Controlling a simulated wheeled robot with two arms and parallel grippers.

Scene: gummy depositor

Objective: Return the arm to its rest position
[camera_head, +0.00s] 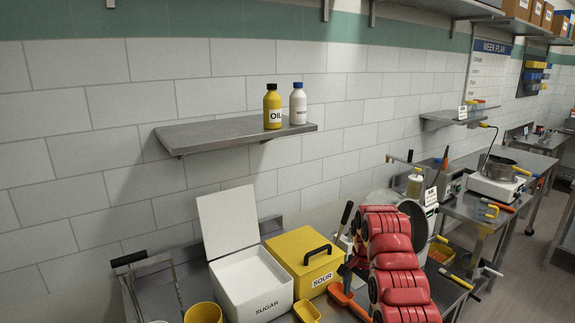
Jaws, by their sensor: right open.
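My right gripper (382,228) and arm, red and built in segments with dark round joints, rise from the bottom edge right of the middle. They stand in front of the counter, to the right of the yellow SOUR box (304,262). The gripper is open, and I see nothing held in it. Its fingertips are hard to make out among the red segments. My left arm and left gripper are out of view.
A white SUGAR box (252,285) with its lid up stands left of the SOUR box. A yellow cup (203,313) and an orange-handled tool (345,300) are nearby. A wall shelf (225,133) carries a yellow OIL bottle (272,107) and a white bottle (298,105).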

